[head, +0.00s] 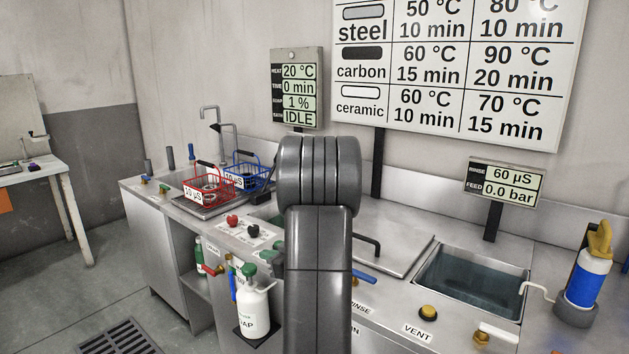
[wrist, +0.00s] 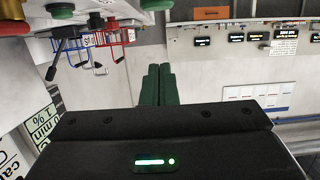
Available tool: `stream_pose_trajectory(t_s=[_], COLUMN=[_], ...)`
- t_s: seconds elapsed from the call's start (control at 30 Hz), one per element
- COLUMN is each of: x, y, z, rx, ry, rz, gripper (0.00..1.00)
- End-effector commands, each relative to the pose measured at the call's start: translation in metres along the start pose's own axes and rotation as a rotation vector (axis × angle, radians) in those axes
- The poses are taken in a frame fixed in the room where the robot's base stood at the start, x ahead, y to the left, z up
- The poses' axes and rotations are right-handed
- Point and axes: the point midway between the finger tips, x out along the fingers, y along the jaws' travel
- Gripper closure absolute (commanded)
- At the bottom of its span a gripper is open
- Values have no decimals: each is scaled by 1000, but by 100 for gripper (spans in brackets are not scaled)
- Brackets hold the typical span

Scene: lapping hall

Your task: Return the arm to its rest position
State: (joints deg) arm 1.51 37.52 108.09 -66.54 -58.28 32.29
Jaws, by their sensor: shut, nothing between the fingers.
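My arm (head: 318,240) rises in the middle of the head view, in front of the steel wash bench. Its bent joint stands high, level with the foot of the wall chart. My gripper shows in the wrist view (wrist: 158,68), its two green fingers together with nothing between them. The fingers appear clear of any surface.
A red basket (head: 206,186) and a blue basket (head: 241,176) stand at the bench's left sink. A white bottle (head: 253,308) hangs at the front. A water-filled basin (head: 470,284) and a blue bottle (head: 588,279) are right. Floor (head: 70,290) at left is open, with a grate.

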Motion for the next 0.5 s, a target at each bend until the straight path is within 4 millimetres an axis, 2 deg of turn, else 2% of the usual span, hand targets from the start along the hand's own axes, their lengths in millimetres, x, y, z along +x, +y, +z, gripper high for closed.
stream_pose_trajectory(t_s=[0.03,0.17,0.5], x=[-8,-18,-19], y=[1,0,0], z=[-1,0,0], rx=[0,0,0], ry=[0,0,0], rz=[3,1,-1], gripper=[100,100,100])
